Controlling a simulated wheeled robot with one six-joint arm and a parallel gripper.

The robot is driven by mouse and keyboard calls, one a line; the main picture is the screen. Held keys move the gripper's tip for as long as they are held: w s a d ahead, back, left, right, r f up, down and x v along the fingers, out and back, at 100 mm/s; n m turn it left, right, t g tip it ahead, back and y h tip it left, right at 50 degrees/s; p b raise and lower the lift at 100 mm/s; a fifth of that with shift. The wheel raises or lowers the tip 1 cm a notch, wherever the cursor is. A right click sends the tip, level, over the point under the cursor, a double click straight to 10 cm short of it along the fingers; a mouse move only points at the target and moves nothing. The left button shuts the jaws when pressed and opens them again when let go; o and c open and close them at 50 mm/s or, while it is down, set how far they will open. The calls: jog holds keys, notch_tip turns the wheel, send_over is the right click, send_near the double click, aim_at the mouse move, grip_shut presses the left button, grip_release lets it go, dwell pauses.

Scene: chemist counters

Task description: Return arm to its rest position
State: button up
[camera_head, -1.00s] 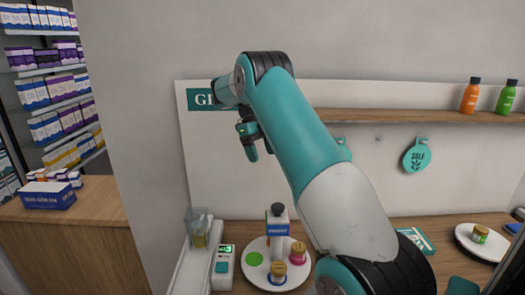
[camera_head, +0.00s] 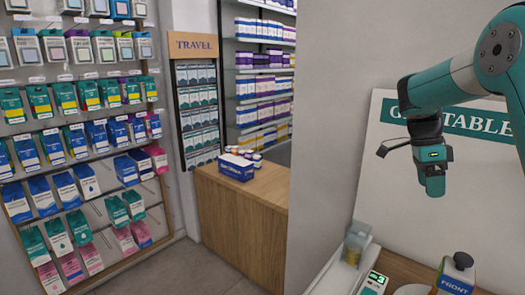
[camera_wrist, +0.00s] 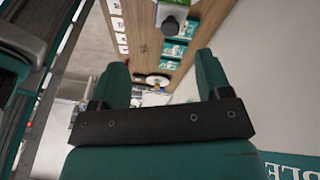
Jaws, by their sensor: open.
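My gripper (camera_head: 433,180) hangs at the end of my raised teal arm at the right of the head view, in front of the wall and above the counter. In the wrist view, my gripper (camera_wrist: 158,80) shows two teal fingers spread apart with nothing held between them. Past the fingers a wooden counter surface (camera_wrist: 150,40) is seen at a steep tilt.
A wooden counter (camera_head: 245,215) holds a blue box (camera_head: 236,167). Hanging packets (camera_head: 75,140) fill the left.

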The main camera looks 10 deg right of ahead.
jog(key=s+a+f+n+t+b, duration=0.1)
jog(key=s+a+f+n+b, duration=0.1)
jog(key=a+n, duration=0.4)
jog(key=s+a+f+n+t+b, duration=0.1)
jog(key=s+a+n, duration=0.1)
jog(key=a+n, duration=0.45)
jog(key=s+a+f+n+y+b, duration=0.3)
jog(key=s+a+n, duration=0.6)
jog(key=s+a, duration=0.1)
jog(key=s+a+f+n+t+y+b, duration=0.1)
jog(key=s+a+f+n+y+b, duration=0.1)
jog(key=s+a+n, duration=0.7)
jog(key=shift+s+a+f+n+y+b, duration=0.4)
jog(key=shift+s+a+f, duration=0.15)
jog(key=shift+s+a, duration=0.15)
